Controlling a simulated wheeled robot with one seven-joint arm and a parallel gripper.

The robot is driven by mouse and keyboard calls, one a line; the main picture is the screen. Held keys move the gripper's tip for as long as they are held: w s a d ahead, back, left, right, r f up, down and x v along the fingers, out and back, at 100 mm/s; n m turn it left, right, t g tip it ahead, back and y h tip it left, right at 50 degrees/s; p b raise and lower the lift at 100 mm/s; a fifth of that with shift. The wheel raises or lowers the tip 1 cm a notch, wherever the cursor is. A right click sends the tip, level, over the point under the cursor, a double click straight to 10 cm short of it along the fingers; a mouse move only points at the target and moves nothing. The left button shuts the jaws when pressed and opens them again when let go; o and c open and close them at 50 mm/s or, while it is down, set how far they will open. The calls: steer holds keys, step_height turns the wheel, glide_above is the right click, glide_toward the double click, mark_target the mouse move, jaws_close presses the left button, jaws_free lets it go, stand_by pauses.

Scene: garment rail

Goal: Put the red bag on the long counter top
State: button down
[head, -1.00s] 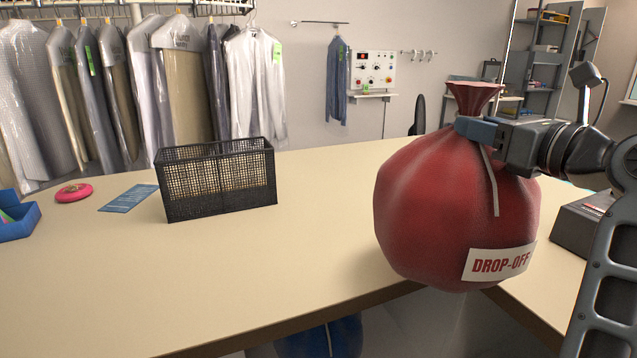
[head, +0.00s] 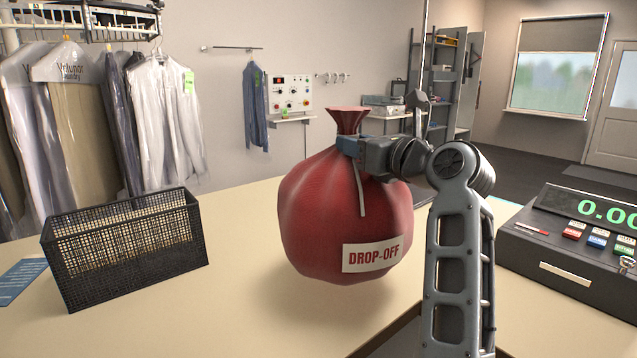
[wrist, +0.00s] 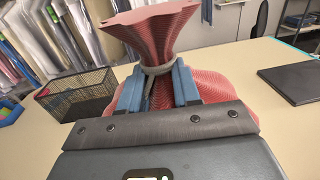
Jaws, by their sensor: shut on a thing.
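The red bag (head: 335,215) with a "DROP-OFF" label hangs upright from my gripper (head: 350,146) in the head view. My gripper is shut on its gathered neck, just below the flared top. The wrist view shows the blue fingers (wrist: 157,88) on both sides of the tied neck, with the red bag (wrist: 215,85) bulging behind them. The long counter top (head: 240,320) is pale and lies below the bag. A soft shadow falls on it under the bag, and the bag seems to hang a little above it. Whether its bottom touches is hard to tell.
A black mesh basket (head: 125,245) stands on the counter left of the bag. A cash register (head: 575,245) stands at the right. A blue card (head: 20,280) lies at the left edge. Clear counter surface lies between basket and bag.

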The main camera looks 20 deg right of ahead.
mark_target(369, 200)
steer(key=w+a+f, duration=0.1)
steer(key=w+a, duration=0.1)
steer(key=w+a+f, duration=0.2)
steer(key=shift+a+f, duration=0.15)
steer(key=shift+f, duration=0.05)
steer(key=shift+f+p, duration=0.45)
steer(key=shift+f, duration=1.6)
steer(key=c, duration=0.8)
jaws_free()
steer(key=shift+f, duration=0.2)
steer(key=shift+r, duration=0.1)
steer(key=b+v, duration=0.1)
steer(key=v, duration=1.1)
steer(key=shift+r, duration=0.15)
